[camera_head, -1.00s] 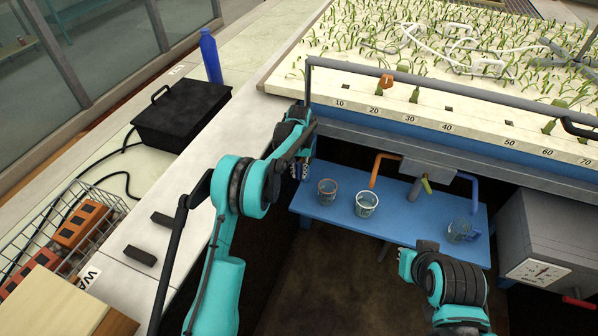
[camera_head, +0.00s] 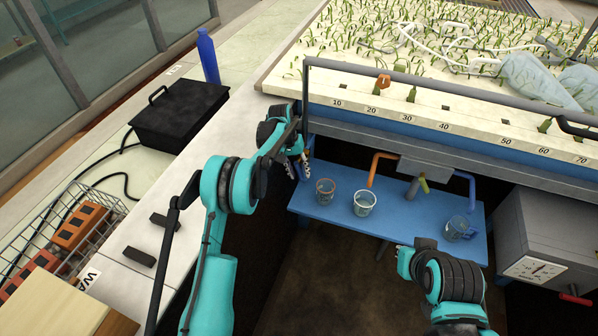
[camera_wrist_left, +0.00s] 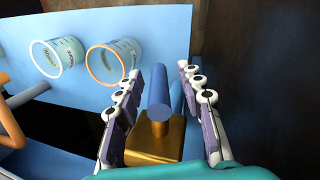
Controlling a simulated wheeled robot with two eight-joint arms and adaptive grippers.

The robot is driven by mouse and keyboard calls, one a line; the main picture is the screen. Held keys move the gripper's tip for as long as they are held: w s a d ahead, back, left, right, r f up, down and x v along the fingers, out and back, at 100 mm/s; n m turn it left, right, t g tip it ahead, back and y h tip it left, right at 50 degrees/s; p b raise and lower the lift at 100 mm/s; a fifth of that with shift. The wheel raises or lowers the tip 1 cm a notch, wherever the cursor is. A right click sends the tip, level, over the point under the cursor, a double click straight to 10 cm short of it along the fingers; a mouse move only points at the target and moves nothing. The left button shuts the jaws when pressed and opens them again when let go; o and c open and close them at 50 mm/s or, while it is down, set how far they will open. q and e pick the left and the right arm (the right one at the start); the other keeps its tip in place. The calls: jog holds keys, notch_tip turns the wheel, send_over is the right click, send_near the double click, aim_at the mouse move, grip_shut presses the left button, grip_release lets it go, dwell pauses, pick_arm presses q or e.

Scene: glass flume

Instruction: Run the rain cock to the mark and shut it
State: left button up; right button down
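In the left wrist view a round blue handle (camera_wrist_left: 157,92) stands on a square brass body (camera_wrist_left: 155,139), which looks like the rain cock. My left gripper (camera_wrist_left: 158,85) is open, with one finger on each side of the handle and a gap to both. In the head view my left gripper (camera_head: 303,167) is beside the left end of the blue bench, and the cock is hidden there. A cup with an orange rim (camera_head: 325,191) and a cup with a white rim (camera_head: 364,203) stand on the bench. My right arm is at lower right; its gripper does not show.
The seedling bed (camera_head: 470,122) has a numbered scale along its front edge and an orange tab (camera_head: 383,80) near 20. Orange, green and blue pipes hang above the blue bench (camera_head: 410,215). A blue-rimmed cup (camera_head: 457,228) and a grey dial box (camera_head: 540,240) are at right.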

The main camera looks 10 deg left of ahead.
aim_at(299, 164)
pick_arm(q)
notch_tip(299, 164, up, 10)
dwell(0.6)
jog(key=shift+r, duration=0.2)
jog(key=s+a+r+t+y, duration=0.2)
jog(key=s+a+r+t, duration=0.15)
jog(key=s+r, duration=1.3)
jog(key=s+a+f+t, duration=0.1)
jog(key=s+f, duration=0.3)
jog(key=s, duration=0.6)
jog(key=s+a+f+t, duration=0.1)
jog(key=s+f+t, duration=0.2)
jog(key=s, duration=0.7)
jog(key=shift+s+a+f+y, duration=0.3)
jog(key=shift+a+f+y, duration=0.05)
jog(key=shift+y, duration=0.05)
